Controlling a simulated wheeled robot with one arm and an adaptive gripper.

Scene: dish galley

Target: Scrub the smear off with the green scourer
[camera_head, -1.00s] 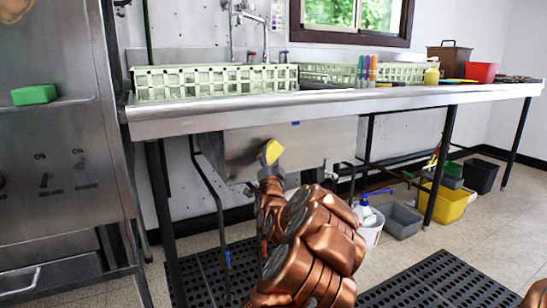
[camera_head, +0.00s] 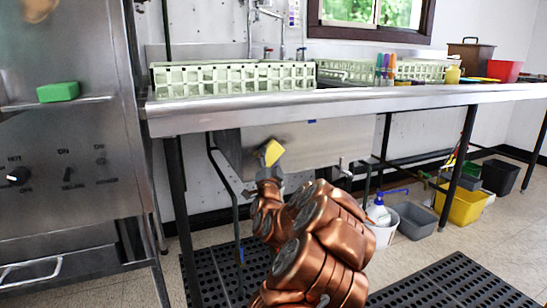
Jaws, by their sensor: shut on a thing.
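A green scourer (camera_head: 58,92) lies on the narrow ledge of the steel machine at the left. A brownish smear (camera_head: 38,8) shows on the machine's front above it, cut by the top edge of the picture. My gripper (camera_head: 271,158) is at the middle of the view, in front of the sink's steel underside and well to the right of the scourer.
A steel counter (camera_head: 330,107) with pale green dish racks (camera_head: 235,77) runs across above my gripper. Below stand a white bucket with a spray bottle (camera_head: 378,211), a grey tub (camera_head: 415,219) and a yellow bin (camera_head: 463,204). Black mats (camera_head: 445,285) cover part of the floor.

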